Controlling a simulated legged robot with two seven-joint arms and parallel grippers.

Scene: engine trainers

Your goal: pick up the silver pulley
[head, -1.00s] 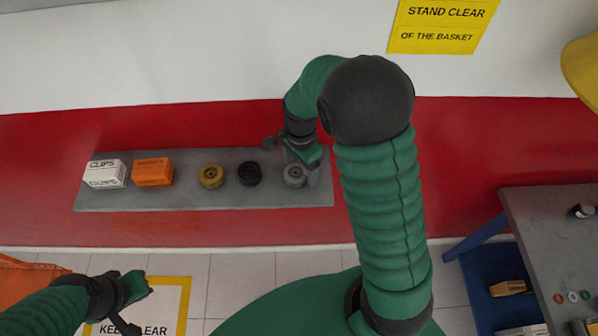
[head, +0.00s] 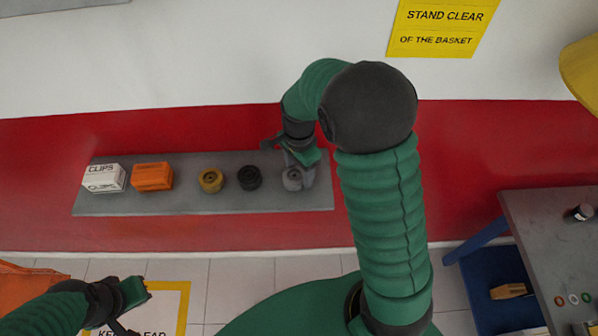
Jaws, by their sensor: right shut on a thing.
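The silver pulley (head: 292,179) is at the right end of the grey shelf (head: 150,203), which is fixed along the red wall band. My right gripper (head: 296,172) reaches down over it from above and is shut on it. The fingers cover part of the pulley, and I cannot tell whether it is clear of the shelf. My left gripper (head: 134,308) is at the lower left over the floor, away from the shelf, with its fingers spread and nothing between them.
On the shelf, leftward from the silver pulley, are a black pulley (head: 249,178), a gold pulley (head: 211,181), an orange box (head: 152,176) and a white clips box (head: 104,178). A grey table (head: 545,230) with small parts stands at the right.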

